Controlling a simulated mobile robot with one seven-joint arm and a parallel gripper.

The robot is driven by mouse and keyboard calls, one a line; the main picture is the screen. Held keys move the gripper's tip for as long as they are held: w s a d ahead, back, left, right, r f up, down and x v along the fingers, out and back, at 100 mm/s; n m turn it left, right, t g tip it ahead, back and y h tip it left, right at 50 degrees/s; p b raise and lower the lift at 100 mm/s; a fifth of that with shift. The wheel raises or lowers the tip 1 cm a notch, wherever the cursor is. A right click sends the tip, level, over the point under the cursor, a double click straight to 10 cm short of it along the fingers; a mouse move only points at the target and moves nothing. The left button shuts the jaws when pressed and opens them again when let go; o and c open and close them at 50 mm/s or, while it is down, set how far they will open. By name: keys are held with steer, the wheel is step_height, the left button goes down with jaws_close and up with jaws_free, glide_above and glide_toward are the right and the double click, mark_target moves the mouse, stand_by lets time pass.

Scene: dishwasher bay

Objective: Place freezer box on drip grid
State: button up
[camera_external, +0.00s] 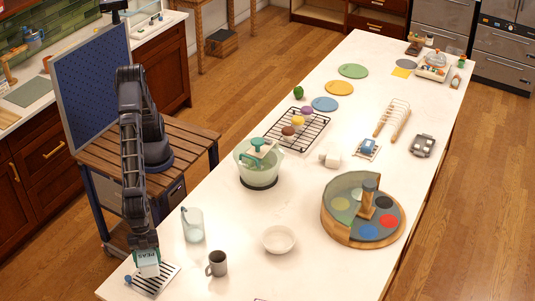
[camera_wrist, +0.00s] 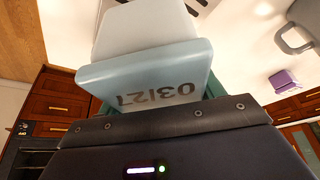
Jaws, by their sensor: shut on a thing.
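The freezer box (camera_external: 148,268) is white with a pale teal lid and the word PEAS on its side. My gripper (camera_external: 146,246) is shut on it near the lid, at the near left end of the counter. The drip grid (camera_external: 165,280), a slotted metal plate, lies directly under and around the box in this view. I cannot tell whether the box touches it. In the wrist view the box's lid (camera_wrist: 145,78) shows the mark 03/27, with the white body (camera_wrist: 145,25) beyond it.
A small blue knob-like thing (camera_external: 128,280) is at the grid's left edge. A grey mug (camera_external: 217,263) and a clear jug (camera_external: 193,225) stand to the right. A white bowl (camera_external: 278,239) is farther right. The counter between them is clear.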

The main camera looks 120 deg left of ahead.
steer(key=shift+f, duration=2.95)
steer(key=shift+f, duration=0.15)
steer(key=o, duration=1.3)
steer(key=shift+c, duration=0.2)
